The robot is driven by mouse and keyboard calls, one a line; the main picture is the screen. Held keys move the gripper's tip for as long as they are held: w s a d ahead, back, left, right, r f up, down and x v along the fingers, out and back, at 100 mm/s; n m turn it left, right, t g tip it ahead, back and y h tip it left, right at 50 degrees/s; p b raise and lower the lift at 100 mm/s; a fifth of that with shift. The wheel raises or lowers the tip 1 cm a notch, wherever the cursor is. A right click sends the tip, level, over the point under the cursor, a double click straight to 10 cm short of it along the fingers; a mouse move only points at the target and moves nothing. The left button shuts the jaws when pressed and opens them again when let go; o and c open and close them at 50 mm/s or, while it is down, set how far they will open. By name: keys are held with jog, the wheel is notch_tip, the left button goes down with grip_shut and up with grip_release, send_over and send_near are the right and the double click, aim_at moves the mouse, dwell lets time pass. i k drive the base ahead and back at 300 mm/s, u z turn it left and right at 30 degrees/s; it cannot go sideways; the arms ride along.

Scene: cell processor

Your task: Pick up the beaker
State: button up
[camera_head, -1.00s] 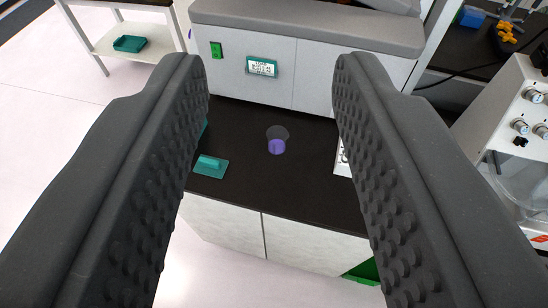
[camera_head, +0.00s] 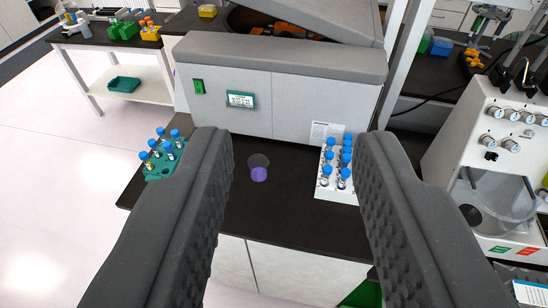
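The beaker (camera_head: 258,168) is a small clear vessel with purple contents. It stands upright on the black bench top (camera_head: 262,209), in front of the grey machine. My gripper (camera_head: 285,150) is open and empty, its two dark ridged fingers spread wide at the left and right. In the picture the beaker shows between the fingers, nearer the left one. It looks well beyond the fingertips, and nothing touches it.
A teal rack (camera_head: 160,171) with blue-capped vials stands left of the beaker. A white rack (camera_head: 325,187) with blue-capped vials stands to the right. The grey machine (camera_head: 305,104) closes off the back. Bare bench lies around the beaker. A white knobbed device (camera_head: 470,165) stands at far right.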

aim_at(258, 163)
jog(key=z, duration=0.05)
jog(key=i, duration=1.05)
jog(key=u, duration=0.3)
